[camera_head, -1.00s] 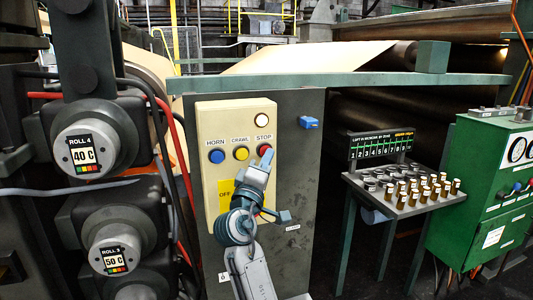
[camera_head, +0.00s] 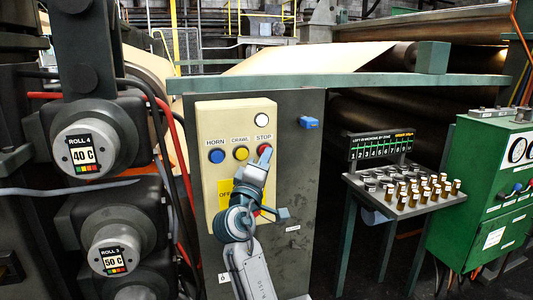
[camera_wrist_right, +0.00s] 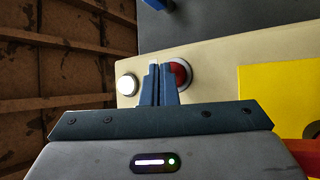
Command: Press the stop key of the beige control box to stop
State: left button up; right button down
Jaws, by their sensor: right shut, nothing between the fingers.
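The beige control box (camera_head: 207,128) is fixed to a dark green-grey machine stand. Its red stop key (camera_head: 262,148), under the STOP label, is mostly hidden by my right gripper (camera_head: 266,152). In the right wrist view the red stop key (camera_wrist_right: 182,72) shows just behind and right of the fingertips (camera_wrist_right: 158,78). The right fingers are shut with nothing between them. They overlap the key's edge in the picture; I cannot tell whether they touch it. A round white lamp (camera_head: 262,120) sits above the key and looks bright in the wrist view. My left gripper is out of view.
A blue key (camera_head: 217,156) and a yellow key (camera_head: 241,153) sit left of the stop key. A yellow plate (camera_head: 225,188) and a partly hidden red part are lower on the box. A blue piece (camera_head: 309,123) juts from the stand to the right.

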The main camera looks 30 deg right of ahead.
jog(key=shift+s+a, duration=0.2)
jog(key=shift+s, duration=0.8)
jog(key=shift+s+a+p, duration=0.15)
jog(key=shift+s+a, duration=0.05)
jog(key=shift+s, duration=0.6)
jog(key=shift+s+a+p, duration=0.1)
jog(key=shift+s+a, duration=0.1)
jog(key=shift+s, duration=0.55)
jog(key=shift+s+a+p, duration=0.15)
jog(key=shift+s+a, duration=0.05)
jog(key=shift+s, duration=0.6)
